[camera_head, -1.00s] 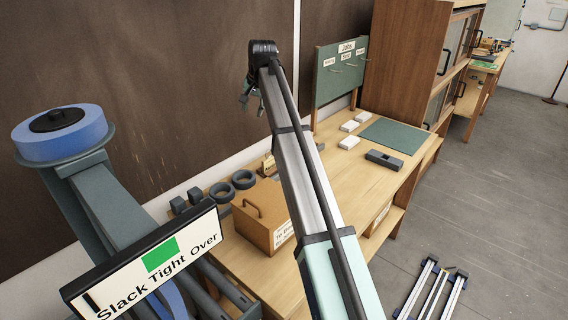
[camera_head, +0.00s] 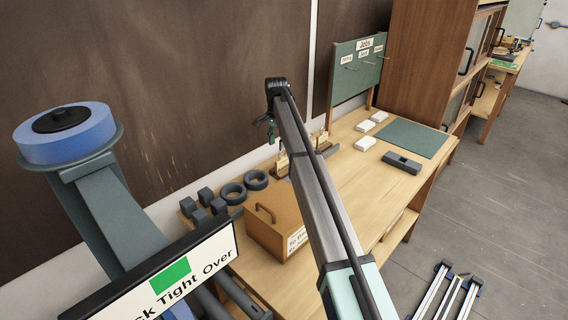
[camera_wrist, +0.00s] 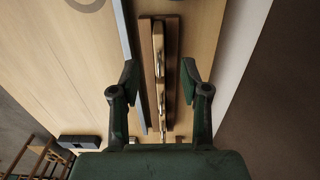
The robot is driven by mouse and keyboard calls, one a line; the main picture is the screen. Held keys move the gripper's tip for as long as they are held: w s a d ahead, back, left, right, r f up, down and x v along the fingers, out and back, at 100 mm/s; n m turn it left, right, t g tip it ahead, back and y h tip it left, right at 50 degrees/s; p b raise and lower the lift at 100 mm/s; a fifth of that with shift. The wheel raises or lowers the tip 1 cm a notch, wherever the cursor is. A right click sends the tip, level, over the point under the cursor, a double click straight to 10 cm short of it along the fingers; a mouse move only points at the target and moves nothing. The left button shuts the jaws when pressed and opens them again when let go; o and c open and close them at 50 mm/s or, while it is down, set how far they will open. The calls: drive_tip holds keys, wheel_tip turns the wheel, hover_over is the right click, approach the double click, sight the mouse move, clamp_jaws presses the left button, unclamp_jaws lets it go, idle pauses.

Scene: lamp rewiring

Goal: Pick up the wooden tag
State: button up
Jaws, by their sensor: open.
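Small light-wood tags stand upright on a narrow brown rack on the workbench; one tag (camera_head: 283,163) shows left of my arm and another tag (camera_head: 322,138) to its right. I cannot tell which one is meant. In the wrist view the rack (camera_wrist: 172,75) runs lengthwise, with thin light edges of upright pieces (camera_wrist: 158,60) along it. My gripper (camera_wrist: 160,72) is open and empty, its two fingers on either side of the rack's line. In the head view my gripper (camera_head: 269,125) hangs above the back of the bench. My arm hides part of the rack.
A wooden box (camera_head: 275,222) with a handle and several dark rings and blocks stand left on the bench (camera_head: 372,185). White blocks (camera_head: 365,144), a green mat (camera_head: 412,138) and a dark block (camera_head: 402,162) lie right. A green board (camera_head: 352,75) stands behind.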

sight(278, 160)
wheel_tip(278, 160, down, 6)
drive_tip(key=shift+r+p, duration=0.25)
drive_tip(key=shift+p, duration=0.4)
drive_tip(key=shift+d+f+p, duration=0.2)
drive_tip(key=shift+f+p, duration=1.1)
drive_tip(key=shift+f, duration=1.35)
clamp_jaws()
